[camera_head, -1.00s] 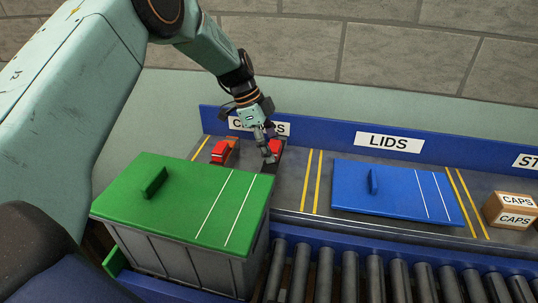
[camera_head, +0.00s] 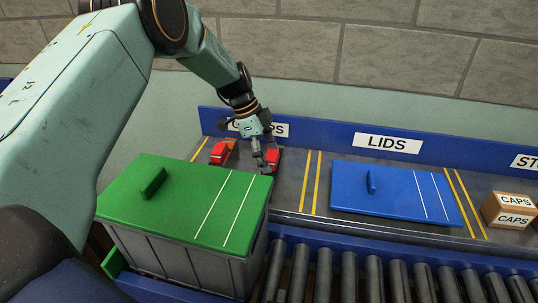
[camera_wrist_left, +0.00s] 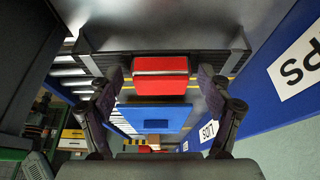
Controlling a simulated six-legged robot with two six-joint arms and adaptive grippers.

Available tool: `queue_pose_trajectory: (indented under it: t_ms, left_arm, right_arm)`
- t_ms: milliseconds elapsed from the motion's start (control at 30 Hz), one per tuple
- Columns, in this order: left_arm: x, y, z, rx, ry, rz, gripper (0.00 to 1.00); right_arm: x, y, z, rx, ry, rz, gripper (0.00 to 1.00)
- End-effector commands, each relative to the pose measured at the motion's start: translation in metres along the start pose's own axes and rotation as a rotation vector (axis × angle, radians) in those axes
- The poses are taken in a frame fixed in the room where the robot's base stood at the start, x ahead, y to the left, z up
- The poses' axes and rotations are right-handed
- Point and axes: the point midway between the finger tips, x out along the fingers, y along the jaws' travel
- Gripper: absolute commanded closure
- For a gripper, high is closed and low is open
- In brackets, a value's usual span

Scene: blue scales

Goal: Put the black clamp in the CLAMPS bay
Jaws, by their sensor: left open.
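The black clamp (camera_head: 272,156) shows mostly as its red part, in the bay under the partly covered CLAMPS sign (camera_head: 281,130), to the right of an orange-and-red clamp (camera_head: 219,152). My left gripper (camera_head: 264,162) is open and low over this bay, right at the black clamp. In the left wrist view, the clamp's red part (camera_wrist_left: 160,73) lies between the spread fingers, with a dark bar (camera_wrist_left: 150,38) above it in the picture. The fingers hide part of the clamp in the head view. My right gripper is not in view.
A grey box with a green lid (camera_head: 185,200) stands in front of the bay. Yellow lines (camera_head: 312,183) mark the bay's right side. A blue lid (camera_head: 395,190) lies in the LIDS bay, and a CAPS box (camera_head: 512,210) stands farther right. Rollers (camera_head: 345,275) run along the front.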

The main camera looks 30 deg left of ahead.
Motion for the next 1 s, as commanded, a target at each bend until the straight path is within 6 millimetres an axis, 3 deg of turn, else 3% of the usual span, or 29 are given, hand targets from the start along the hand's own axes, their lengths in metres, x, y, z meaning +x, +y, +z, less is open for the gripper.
queue_pose_trajectory:
  t_ms: [167,600,800,1000]
  left_arm:
    - [-0.022,-0.001,-0.001,0.001,0.003,-0.003,0.21]
    - [-0.104,-0.001,-0.001,0.001,0.002,-0.002,0.21]
    - [-0.119,0.000,0.000,0.000,0.001,-0.001,0.21]
    - [-0.120,0.000,0.000,0.000,0.000,0.000,0.21]
  right_arm:
    - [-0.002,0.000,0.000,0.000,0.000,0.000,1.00]
    - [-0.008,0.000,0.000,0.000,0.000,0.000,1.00]
    - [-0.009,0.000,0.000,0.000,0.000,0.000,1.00]
    - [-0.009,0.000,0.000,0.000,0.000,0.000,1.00]
